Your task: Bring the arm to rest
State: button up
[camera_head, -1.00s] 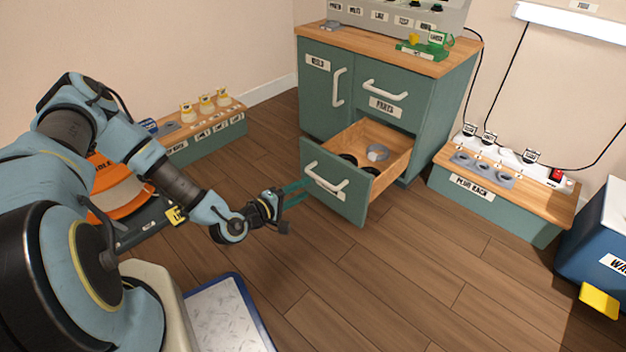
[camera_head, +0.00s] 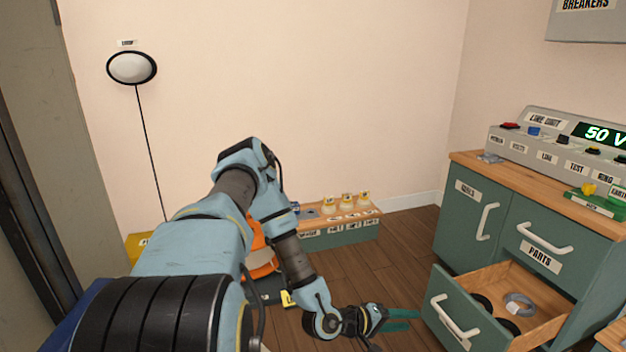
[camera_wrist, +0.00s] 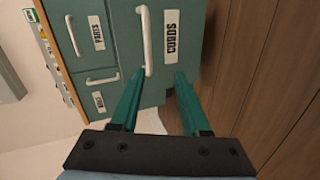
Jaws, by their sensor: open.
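My arm reaches down from the lower left in the head view, and my gripper (camera_head: 415,320) is low, just left of the pulled-out drawer (camera_head: 462,320). In the wrist view my gripper (camera_wrist: 160,76) has its two green fingers spread with nothing between them. The drawer's front, labelled CORDS (camera_wrist: 172,36), is beyond the fingertips. Its white handle (camera_wrist: 147,40) ends near the left fingertip; I cannot tell the exact gap. In the head view the drawer holds a grey coil (camera_head: 519,304) and dark rings, partly cut off by the drawer front.
The green cabinet (camera_head: 510,228) stands right, with TOOLS and PARTS fronts shut and a line unit (camera_head: 545,140) on top. A low bench (camera_head: 340,233) with yellow-topped items stands behind my arm. An orange object (camera_head: 262,262) is partly hidden by my arm. Wood floor (camera_head: 400,265) is clear between.

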jog(key=w+a+r+m+y+p, duration=0.15)
jog(key=w+a+r+y, duration=0.25)
jog(key=a, duration=0.4)
jog(key=w+a+r+m+y, duration=0.3)
jog(key=w+a+r+y, duration=0.1)
jog(key=a, duration=0.4)
jog(key=s+a+r+y+p, duration=0.15)
jog(key=a+r+y, duration=0.35)
jog(key=a+r, duration=0.85)
jog(key=s+a+r+n+g+p, duration=0.25)
jog(key=s+r, duration=0.55)
jog(key=r, duration=0.4)
notch_tip(320, 180, up, 36)
jog(key=p, duration=3.6)
jog(key=shift+w+f+m+t, duration=0.2)
jog(key=shift+m+t, duration=0.1)
jog(key=shift+t, duration=0.15)
jog(key=shift+c, duration=0.4)
